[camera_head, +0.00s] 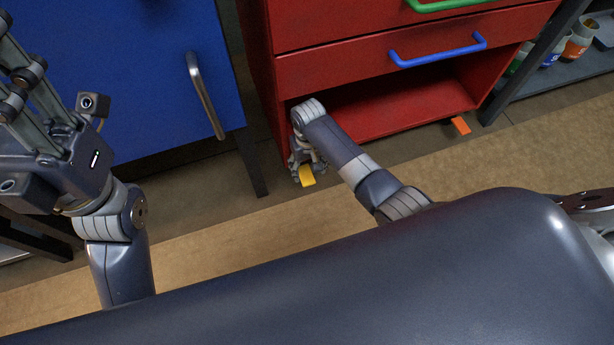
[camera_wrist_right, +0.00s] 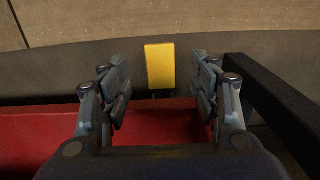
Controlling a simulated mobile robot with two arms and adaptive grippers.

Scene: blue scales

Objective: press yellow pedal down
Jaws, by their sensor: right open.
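The yellow pedal (camera_head: 307,176) sticks out low at the front left corner of the red cabinet (camera_head: 350,60), just above the floor. In the right wrist view the yellow pedal (camera_wrist_right: 160,66) stands beyond the fingertips, in line with the gap between them. My right gripper (camera_wrist_right: 158,85) is open, one finger on each side of that gap, with nothing between them. In the head view my right gripper (camera_head: 306,158) is at the pedal, partly hidden by its own wrist; contact cannot be told. My left gripper (camera_head: 28,85) is raised at the left, its fingertips near or beyond the picture edge.
An orange pedal (camera_head: 460,125) sticks out at the cabinet's lower right. A blue drawer handle (camera_head: 438,50) and a green one (camera_head: 445,4) are above the open lower bay. A blue cabinet (camera_head: 130,70) with a metal handle (camera_head: 205,95) stands left. Dark legs flank the red cabinet.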

